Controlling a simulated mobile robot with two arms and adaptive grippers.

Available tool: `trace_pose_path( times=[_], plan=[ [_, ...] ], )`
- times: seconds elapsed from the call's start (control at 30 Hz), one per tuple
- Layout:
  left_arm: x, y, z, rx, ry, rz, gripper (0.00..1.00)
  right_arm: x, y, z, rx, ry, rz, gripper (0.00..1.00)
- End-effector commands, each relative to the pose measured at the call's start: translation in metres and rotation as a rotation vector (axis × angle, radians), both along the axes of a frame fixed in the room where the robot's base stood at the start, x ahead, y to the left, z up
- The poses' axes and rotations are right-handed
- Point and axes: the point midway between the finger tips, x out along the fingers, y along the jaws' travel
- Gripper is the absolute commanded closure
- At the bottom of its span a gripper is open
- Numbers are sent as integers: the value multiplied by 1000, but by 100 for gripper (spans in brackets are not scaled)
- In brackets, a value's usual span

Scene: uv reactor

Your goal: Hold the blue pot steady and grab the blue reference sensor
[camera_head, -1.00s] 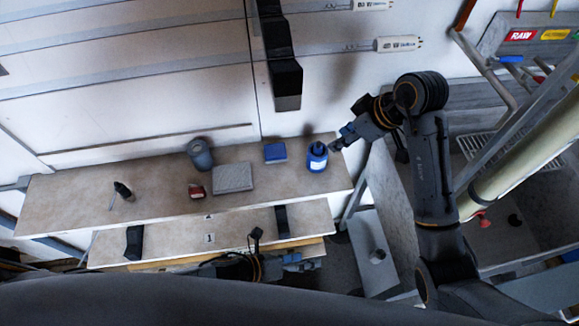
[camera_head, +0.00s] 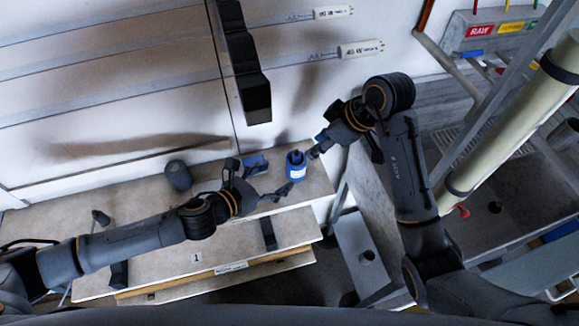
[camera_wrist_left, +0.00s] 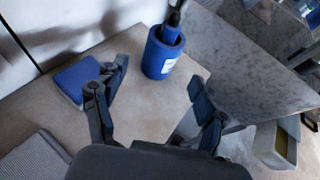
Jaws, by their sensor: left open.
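The blue pot (camera_head: 297,171) with a white label stands upright near the right end of the upper shelf. A dark-tipped blue piece sticks up from its mouth, probably the blue reference sensor (camera_wrist_left: 172,30). My left gripper (camera_head: 270,180) is open, just short of the pot. In the left wrist view the pot (camera_wrist_left: 160,58) stands ahead between the spread fingers, apart from both. My right gripper (camera_head: 317,147) is close to the pot's upper right side in the head view; its jaws are too small to judge.
A blue box (camera_wrist_left: 78,80) lies left of the pot, partly behind my left finger. A grey pad (camera_wrist_left: 35,160) lies nearer. A grey cup (camera_head: 178,175) stands further left on the shelf (camera_head: 140,192). The wall is behind; a grey sink area (camera_head: 490,220) is to the right.

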Motion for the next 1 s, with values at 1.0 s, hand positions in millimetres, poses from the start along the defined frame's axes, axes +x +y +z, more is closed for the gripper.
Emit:
trace_pose_path(
  times=[1.0],
  plan=[
    [84, -78, -48, -2, 2, -3, 29, 0, 0, 0, 0, 0, 0, 62]
  ],
)
